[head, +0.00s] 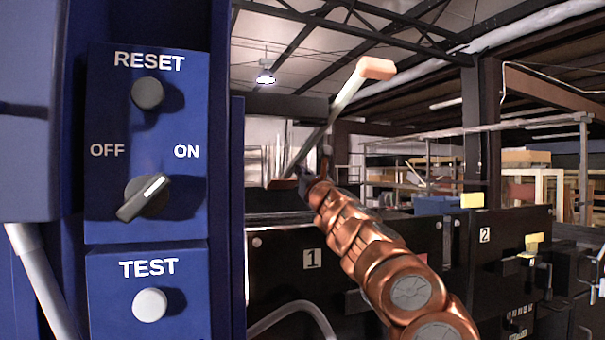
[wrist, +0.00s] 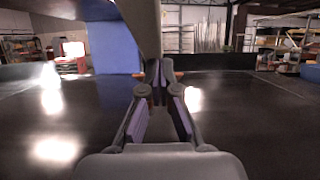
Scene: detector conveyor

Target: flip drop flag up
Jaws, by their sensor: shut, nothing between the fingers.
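The drop flag looks to be the pale lever with an orange-pink tip (head: 375,68) in the head view. Its thin arm slants up and to the right from a low pivot area behind the panel's edge. My gripper (head: 306,176), at the end of my copper arm, is beside the lever's lower end; whether they touch I cannot tell. In the wrist view my gripper's fingers (wrist: 158,92) are together and empty. A pale beige bar (wrist: 142,28), likely the flag's arm, comes down from the top edge close to the fingertips.
A blue control panel (head: 147,225) with reset and test buttons and an off/on knob stands close at left. Black conveyor units marked 1 (head: 290,275) and 2 (head: 510,225) run to the right. In the wrist view a dark shiny surface (wrist: 70,115) lies below my gripper.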

